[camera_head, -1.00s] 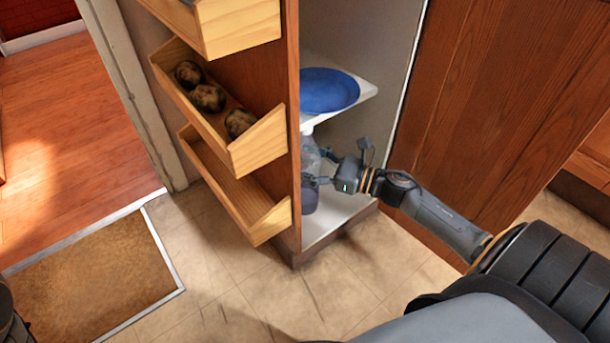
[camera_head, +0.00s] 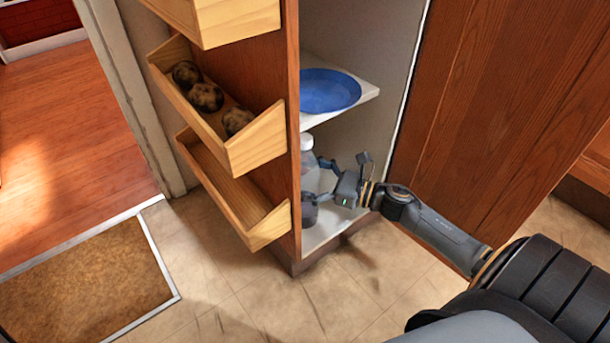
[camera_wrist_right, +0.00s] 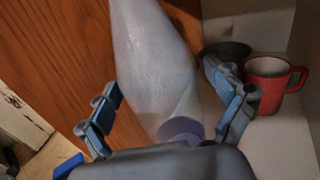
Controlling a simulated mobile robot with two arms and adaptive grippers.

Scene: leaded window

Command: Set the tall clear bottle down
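The tall clear bottle (camera_head: 309,172) is inside the open cabinet, below the shelf, and looks upright. Its base is hidden behind my right gripper (camera_head: 322,182). The gripper reaches in from the right, low beside the bottle. In the right wrist view, the bottle (camera_wrist_right: 155,60) lies between the two spread fingers of the gripper (camera_wrist_right: 170,108). A gap shows between the bottle and the left finger; the right finger is close to it. The bottle's pale purple end is near the palm. My left gripper is not in view.
A blue plate (camera_head: 329,90) lies on the white shelf (camera_head: 345,108) above. A red mug (camera_wrist_right: 271,84) and a dark bowl-like thing (camera_wrist_right: 228,54) stand close to the right finger. Wooden door racks (camera_head: 265,150), one holding dark round items, flank the cabinet's left side.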

